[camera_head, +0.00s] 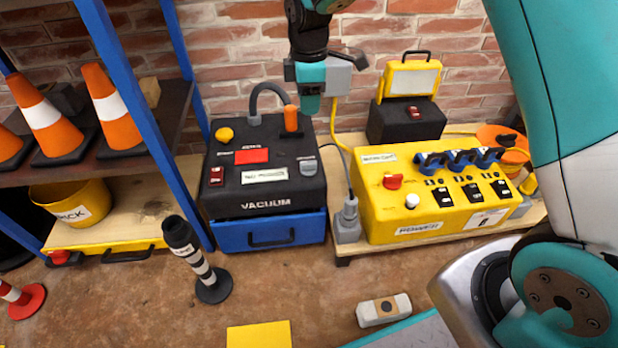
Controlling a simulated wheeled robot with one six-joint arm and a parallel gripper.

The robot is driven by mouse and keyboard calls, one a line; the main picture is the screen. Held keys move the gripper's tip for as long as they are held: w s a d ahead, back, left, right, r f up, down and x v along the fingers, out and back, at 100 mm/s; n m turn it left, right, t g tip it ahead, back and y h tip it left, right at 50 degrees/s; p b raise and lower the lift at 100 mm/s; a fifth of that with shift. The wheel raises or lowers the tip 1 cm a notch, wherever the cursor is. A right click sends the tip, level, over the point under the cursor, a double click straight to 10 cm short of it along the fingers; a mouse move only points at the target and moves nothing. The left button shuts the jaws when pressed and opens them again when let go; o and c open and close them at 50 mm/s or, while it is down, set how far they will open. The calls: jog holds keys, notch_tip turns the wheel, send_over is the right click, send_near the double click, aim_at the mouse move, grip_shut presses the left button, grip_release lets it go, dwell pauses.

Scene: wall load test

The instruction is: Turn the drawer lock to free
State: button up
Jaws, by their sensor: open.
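A yellow drawer front (95,248) with black handles sits low under the shelf at the lower left. A red knob on a dark base (62,257) is at its left part; it may be the drawer lock, but its setting is too small to read. The vacuum unit (225,185) has a blue drawer (268,232) with a black handle below it, and a grey knob (309,167) on its sloped top. My gripper (312,98) is open, pointing down above the back right of the vacuum, by the orange lever (291,119). Its fingertips are seen edge-on.
The blue-framed shelf (170,35) holds traffic cones (45,120) and a yellow bucket (70,202). A black-and-white post (192,262) stands before the vacuum. A yellow power box (425,205) is at right. Bare floor (130,305) lies in front of the shelf.

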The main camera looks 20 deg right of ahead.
aim_at(308, 162)
jog(key=f+b, duration=0.4)
jog(key=f, duration=0.5)
jog(key=f+b, duration=0.5)
jog(key=f, duration=0.4)
jog(key=shift+w+f, duration=0.2)
jog(key=shift+f, duration=0.15)
grip_shut()
